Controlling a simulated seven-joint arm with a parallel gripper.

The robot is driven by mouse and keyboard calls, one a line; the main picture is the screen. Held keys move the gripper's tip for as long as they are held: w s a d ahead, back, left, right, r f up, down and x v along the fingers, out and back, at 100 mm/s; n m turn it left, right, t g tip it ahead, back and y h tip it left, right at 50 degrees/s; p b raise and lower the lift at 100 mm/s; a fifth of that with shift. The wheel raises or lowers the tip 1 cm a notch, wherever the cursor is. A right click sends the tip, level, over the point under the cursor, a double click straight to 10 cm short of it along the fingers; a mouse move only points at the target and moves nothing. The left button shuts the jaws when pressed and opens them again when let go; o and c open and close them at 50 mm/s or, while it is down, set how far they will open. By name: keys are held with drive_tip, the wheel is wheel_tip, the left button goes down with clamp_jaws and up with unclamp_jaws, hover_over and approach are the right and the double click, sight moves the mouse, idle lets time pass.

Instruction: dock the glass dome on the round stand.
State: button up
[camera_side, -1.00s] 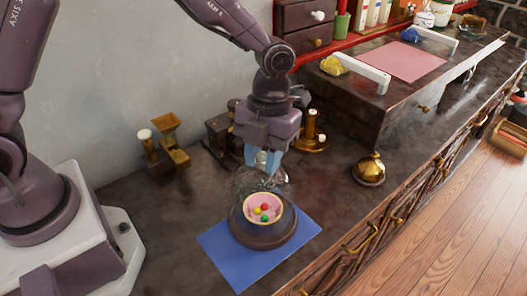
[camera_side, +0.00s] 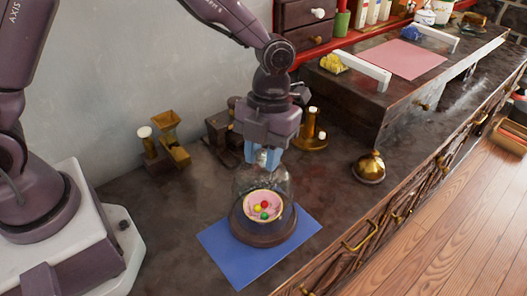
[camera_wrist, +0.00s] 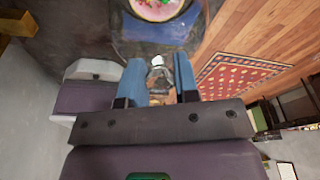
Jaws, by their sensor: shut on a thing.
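The clear glass dome (camera_side: 279,183) hangs under my gripper (camera_side: 263,158), whose blue fingers are shut on its knob. The knob also shows between the fingers in the wrist view (camera_wrist: 159,78), with the dome's glass (camera_wrist: 132,38) beyond. The round dark stand (camera_side: 262,238) rests on a blue mat (camera_side: 240,270). It carries a pink bowl (camera_side: 252,212) with several coloured balls. In the side view the dome looks roughly upright and overlaps the bowl's upper part. Its lower rim is hard to see, so I cannot tell whether it touches the stand.
A brass grinder (camera_side: 170,140) and a brass candlestick-like piece (camera_side: 313,130) stand behind. A gold bell-like object (camera_side: 369,167) is to the right. A dark raised cabinet (camera_side: 375,110) stands at the back right. The counter around the mat is mostly clear.

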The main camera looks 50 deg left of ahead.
drive_tip(key=shift+f, duration=0.65)
drive_tip(key=o, duration=0.7)
drive_tip(key=shift+c, duration=0.2)
wheel_tip(320, 180, up, 11)
drive_tip(key=w, duration=0.2)
drive_tip(key=shift+a, duration=0.4)
drive_tip(key=shift+f, duration=0.1)
